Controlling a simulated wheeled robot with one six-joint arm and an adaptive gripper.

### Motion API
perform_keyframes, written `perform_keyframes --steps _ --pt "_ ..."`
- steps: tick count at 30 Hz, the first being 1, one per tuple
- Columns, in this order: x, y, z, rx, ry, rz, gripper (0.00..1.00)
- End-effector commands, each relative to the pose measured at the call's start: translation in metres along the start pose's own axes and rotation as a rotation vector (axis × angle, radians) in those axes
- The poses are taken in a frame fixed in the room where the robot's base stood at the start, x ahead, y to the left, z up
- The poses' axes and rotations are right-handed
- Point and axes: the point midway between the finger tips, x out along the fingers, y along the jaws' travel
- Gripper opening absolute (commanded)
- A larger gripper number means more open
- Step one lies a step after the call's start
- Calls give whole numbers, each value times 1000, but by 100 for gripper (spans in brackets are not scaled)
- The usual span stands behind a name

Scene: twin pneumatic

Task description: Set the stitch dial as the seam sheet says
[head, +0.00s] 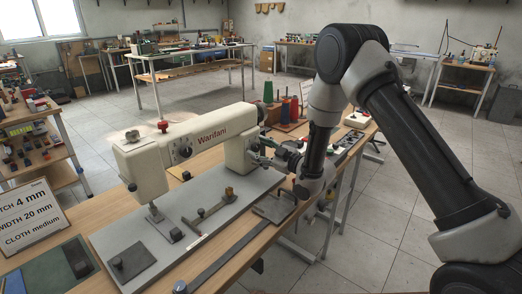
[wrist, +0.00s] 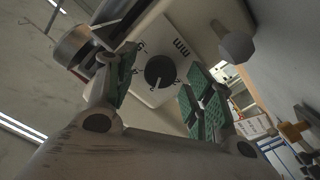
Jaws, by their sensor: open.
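The cream sewing machine (head: 200,138), marked "Warifani", stands on a grey bed plate on the bench. The seam sheet (head: 30,218) at the left edge reads "4 mm", "WIDTH 20 mm" and "CLOTH medium"; its first word is cut off to "TCH". In the wrist view, a round black dial (wrist: 160,71) sits on a white plate (wrist: 178,48) marked "mm" and small figures, too small to read surely. A pale pointer mark shows on the dial's lower part. My gripper (wrist: 160,88) is open, its green-padded fingers either side of the dial; contact is not visible. My gripper (head: 260,152) is at the machine's right end.
Thread cones (head: 285,108) stand behind my gripper. Metal fittings lie on the bed plate. In the wrist view, a grey knob (wrist: 236,45) juts out right of the dial.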

Motion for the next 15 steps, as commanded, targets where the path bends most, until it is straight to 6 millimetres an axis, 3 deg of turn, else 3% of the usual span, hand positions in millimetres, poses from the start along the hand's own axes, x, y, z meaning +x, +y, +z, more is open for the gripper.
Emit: perform_keyframes --steps 7,12,15 --pt "1 0 0 0 0 0 51" --pt "1 0 0 0 0 0 20" --pt "1 0 0 0 0 0 7"
